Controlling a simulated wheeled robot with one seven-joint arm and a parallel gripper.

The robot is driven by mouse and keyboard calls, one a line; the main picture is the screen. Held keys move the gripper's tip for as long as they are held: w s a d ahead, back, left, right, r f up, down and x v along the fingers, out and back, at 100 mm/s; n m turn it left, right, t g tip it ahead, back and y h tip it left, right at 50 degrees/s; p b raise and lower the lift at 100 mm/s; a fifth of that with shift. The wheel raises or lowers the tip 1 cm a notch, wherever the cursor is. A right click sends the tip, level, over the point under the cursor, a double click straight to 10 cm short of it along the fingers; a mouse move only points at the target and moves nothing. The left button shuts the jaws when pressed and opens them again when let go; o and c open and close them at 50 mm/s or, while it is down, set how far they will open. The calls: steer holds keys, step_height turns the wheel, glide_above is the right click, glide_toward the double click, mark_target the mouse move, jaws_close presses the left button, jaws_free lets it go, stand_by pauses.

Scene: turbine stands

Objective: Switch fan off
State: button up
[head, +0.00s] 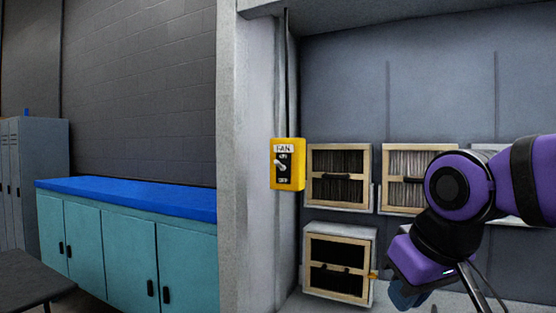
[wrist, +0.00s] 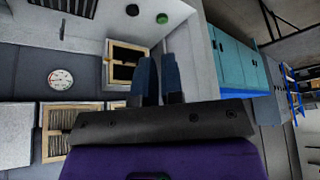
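The fan switch is a yellow box (head: 273,182) on the side wall of the bay in the head view. It has a FAN label, ON at the top and OFF at the bottom. Its toggle lever (head: 280,163) has a pale tip; its exact position is too small to tell. My gripper (head: 408,296) is low at the right, apart from the box and pointing down. In the wrist view its two blue fingers (wrist: 160,78) are close together with only a thin gap and nothing held. The switch box is not seen in the wrist view.
Wood-framed filters (head: 338,147) line the bay's back wall, with another filter box (head: 340,232) below. Teal cabinets (head: 128,250) with a blue top (head: 130,198) stand left of the pillar (head: 237,120). A gauge (wrist: 61,78) shows in the wrist view. Space before the switch looks clear.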

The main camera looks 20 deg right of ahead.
steer(key=w+r+m, duration=0.1)
steer(key=w+r, duration=0.4)
steer(key=r, duration=0.1)
steer(key=w+r+m, duration=0.1)
steer(key=w+r, duration=0.4)
steer(key=r, duration=0.1)
steer(key=w+r+m, duration=0.2)
steer(key=w+r, duration=0.3)
steer(key=r, duration=0.1)
steer(key=shift+w+a+r, duration=0.3)
steer(key=shift+w+r, duration=0.05)
jaws_close()
steer(key=m+g+y, duration=0.1)
steer(key=m, duration=0.3)
glide_toward(299, 141)
steer(key=s, duration=0.1)
steer(key=s+a, duration=0.1)
steer(key=shift+s+a+f, duration=0.2)
steer(key=shift+s+f, duration=0.05)
steer(key=shift+s, duration=0.15)
steer(key=shift+f, duration=0.1)
steer(key=x, duration=0.9)
steer(key=shift+f, duration=0.1)
steer(key=shift+w+a+f, duration=0.35)
steer(key=shift+a+f, duration=0.2)
steer(key=shift+w+a+f, duration=0.4)
steer(key=shift+a+f, duration=0.1)
steer(key=shift+a, duration=0.1)
steer(key=shift+w+a+f, duration=0.25)
steer(key=shift+a, duration=0.15)
